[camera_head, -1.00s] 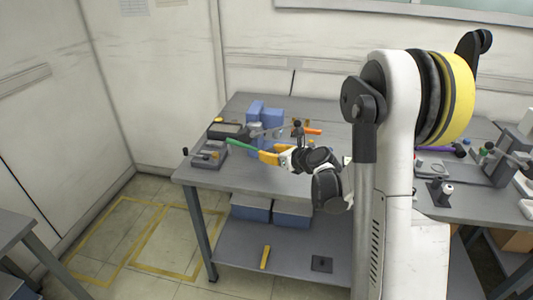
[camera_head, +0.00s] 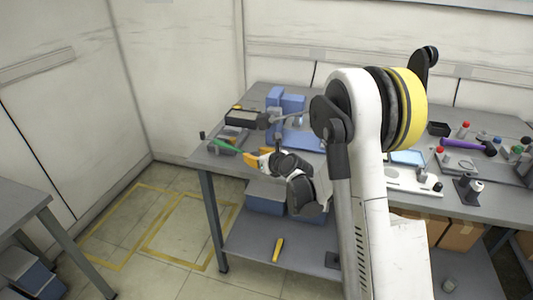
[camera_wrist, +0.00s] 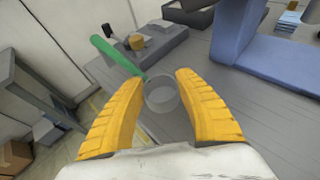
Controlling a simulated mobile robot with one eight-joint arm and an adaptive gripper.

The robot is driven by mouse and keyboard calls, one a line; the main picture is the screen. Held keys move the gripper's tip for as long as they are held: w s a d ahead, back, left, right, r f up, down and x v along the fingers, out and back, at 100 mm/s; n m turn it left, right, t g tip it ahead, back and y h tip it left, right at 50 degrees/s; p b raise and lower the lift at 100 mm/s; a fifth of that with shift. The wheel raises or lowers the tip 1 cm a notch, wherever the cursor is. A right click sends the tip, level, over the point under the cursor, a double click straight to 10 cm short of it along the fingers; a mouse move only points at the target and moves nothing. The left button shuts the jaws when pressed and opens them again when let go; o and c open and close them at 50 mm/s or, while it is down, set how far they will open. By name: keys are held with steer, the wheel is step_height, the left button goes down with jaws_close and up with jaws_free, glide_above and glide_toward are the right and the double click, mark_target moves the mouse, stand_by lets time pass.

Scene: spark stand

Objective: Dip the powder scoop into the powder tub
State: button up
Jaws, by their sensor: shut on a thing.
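My gripper (camera_wrist: 162,88) has yellow fingers, spread around a clear round cup and shut on what looks like the powder scoop. Its green handle (camera_wrist: 117,55) runs up and left from the cup in the wrist view. In the head view, my gripper (camera_head: 250,158) is at the table's left front edge, with the green handle (camera_head: 225,145) pointing left. The cup's contents cannot be made out. I cannot identify the powder tub for certain; a small tan round piece (camera_wrist: 137,42) sits on a grey block beyond the handle.
More bins and a yellow tool (camera_head: 278,249) are on the lower shelf. A purple-handled tool (camera_head: 468,145) and small bottles lie to the right.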

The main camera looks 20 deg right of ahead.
steer(key=shift+d+f, duration=0.1)
steer(key=shift+f, duration=0.9)
steer(key=shift+f+b, duration=0.1)
steer(key=shift+b, duration=0.3)
steer(key=o, duration=1.1)
